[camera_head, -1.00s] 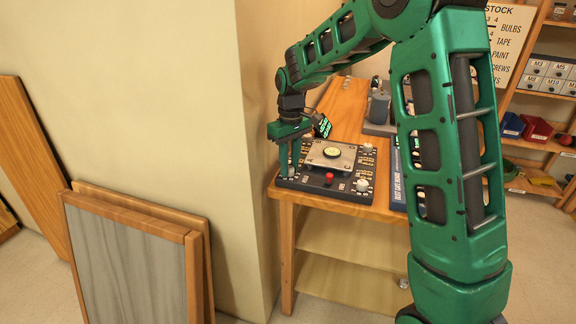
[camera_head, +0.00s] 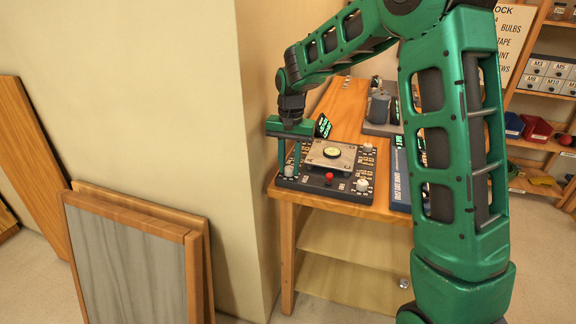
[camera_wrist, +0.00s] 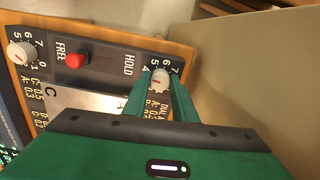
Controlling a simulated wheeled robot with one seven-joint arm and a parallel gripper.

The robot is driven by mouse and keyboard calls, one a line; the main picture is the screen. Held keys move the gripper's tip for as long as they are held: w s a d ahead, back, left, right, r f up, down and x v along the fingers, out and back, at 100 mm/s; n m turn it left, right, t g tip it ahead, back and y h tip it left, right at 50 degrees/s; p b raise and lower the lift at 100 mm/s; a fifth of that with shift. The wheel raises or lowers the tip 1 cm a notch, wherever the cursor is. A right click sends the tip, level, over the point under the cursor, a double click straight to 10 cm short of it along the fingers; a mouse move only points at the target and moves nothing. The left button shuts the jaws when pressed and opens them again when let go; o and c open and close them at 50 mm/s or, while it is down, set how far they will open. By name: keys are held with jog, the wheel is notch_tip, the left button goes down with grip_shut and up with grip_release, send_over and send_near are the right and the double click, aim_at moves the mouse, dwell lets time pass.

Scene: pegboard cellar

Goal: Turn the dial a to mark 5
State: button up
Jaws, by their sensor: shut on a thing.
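Dial a (camera_wrist: 160,78) is a small white knob with a red pointer line, with a "DIAL A" label and numbers printed around it. My gripper (camera_head: 289,168) has one finger on each side of it and is shut on the knob, at the left front corner of the dark control panel (camera_head: 316,187). In the wrist view the fingers (camera_wrist: 160,98) flank the knob. Numbers 4, 5, 6 and 7 show near it; the exact mark under the pointer is too small to tell.
A red slider (camera_wrist: 76,61) sits between FREE and HOLD. Another white dial (camera_wrist: 21,52) is at the panel's other front corner. A metal plate (camera_head: 343,160) covers the panel's middle.

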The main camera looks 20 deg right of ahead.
aim_at(289, 168)
jog(key=m, duration=0.5)
jog(key=shift+w+r+m, duration=0.2)
jog(key=shift+w+m, duration=0.05)
jog(key=shift+m, duration=2.25)
jog(key=shift+a, duration=0.1)
jog(key=o, duration=1)
jog(key=shift+o, duration=0.2)
jog(key=shift+f, duration=0.1)
jog(key=shift+s, duration=0.1)
notch_tip(289, 168, up, 11)
jog(key=shift+f, duration=0.15)
